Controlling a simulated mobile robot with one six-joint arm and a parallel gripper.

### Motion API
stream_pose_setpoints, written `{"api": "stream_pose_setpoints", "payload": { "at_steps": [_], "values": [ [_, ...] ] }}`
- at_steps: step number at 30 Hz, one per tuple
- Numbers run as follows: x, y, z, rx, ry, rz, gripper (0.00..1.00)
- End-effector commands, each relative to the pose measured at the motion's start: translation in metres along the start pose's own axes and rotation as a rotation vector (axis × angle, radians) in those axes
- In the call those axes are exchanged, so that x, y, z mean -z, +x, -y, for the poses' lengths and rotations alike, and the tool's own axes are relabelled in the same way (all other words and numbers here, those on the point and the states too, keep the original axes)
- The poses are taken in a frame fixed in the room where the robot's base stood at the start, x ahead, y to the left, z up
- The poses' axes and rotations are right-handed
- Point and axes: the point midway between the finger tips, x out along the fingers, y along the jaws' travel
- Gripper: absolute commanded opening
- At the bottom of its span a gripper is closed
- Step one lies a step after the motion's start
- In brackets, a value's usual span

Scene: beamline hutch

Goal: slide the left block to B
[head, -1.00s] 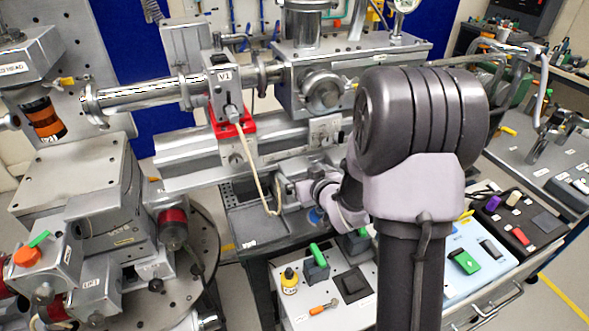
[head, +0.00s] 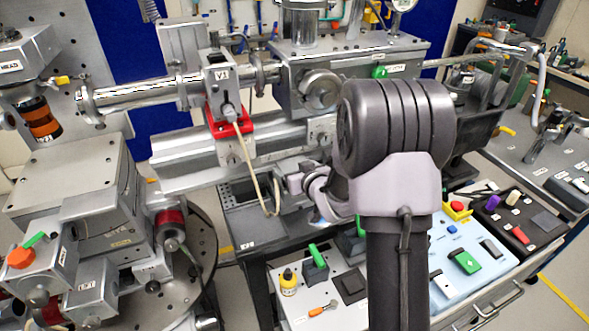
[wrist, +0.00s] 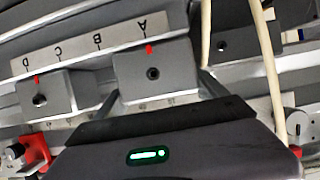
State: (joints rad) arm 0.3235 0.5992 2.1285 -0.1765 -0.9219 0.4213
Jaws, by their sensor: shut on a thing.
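In the wrist view a pale scale strip (wrist: 75,48) carries the letters D, C, B, A from left to right, so this view seems turned round. The grey block (wrist: 132,72) near A, which I take as the left block, has a red pointer and a dark hole. My gripper (wrist: 158,88) has a finger on each side of it and is shut on it. The pointer is close to A, clear of B. Another grey block (wrist: 58,92) with a red pointer is near D. In the head view my gripper (head: 292,184) is small and its grip is unclear.
A cable (head: 262,170) hangs from the red-based V1 unit (head: 220,95) close to my gripper. Pale cables (wrist: 270,65) also pass right of the held block.

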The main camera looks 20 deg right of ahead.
Motion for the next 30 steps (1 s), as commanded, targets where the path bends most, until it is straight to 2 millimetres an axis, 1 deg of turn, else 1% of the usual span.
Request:
{"api": "stream_pose_setpoints", "payload": {
  "at_steps": [1, 2, 5, 11, 18, 19, 21, 28, 30],
  "values": [
    [0.000, 0.000, 0.000, 0.000, 0.000, 0.000, 0.14],
    [0.000, 0.000, 0.000, 0.000, 0.000, 0.000, 0.09],
    [0.000, 0.000, -0.003, 0.000, 0.000, 0.000, 0.09],
    [0.000, 0.001, -0.025, -0.002, 0.000, -0.001, 0.09],
    [0.000, 0.000, -0.025, 0.000, 0.001, 0.000, 0.09],
    [0.001, 0.000, -0.025, 0.000, 0.001, 0.000, 0.88],
    [0.000, 0.000, -0.025, 0.000, 0.001, 0.000, 1.00],
    [0.000, 0.000, -0.025, 0.000, 0.001, 0.000, 1.00],
    [0.001, -0.004, -0.025, 0.000, 0.000, -0.001, 1.00]
  ]
}}
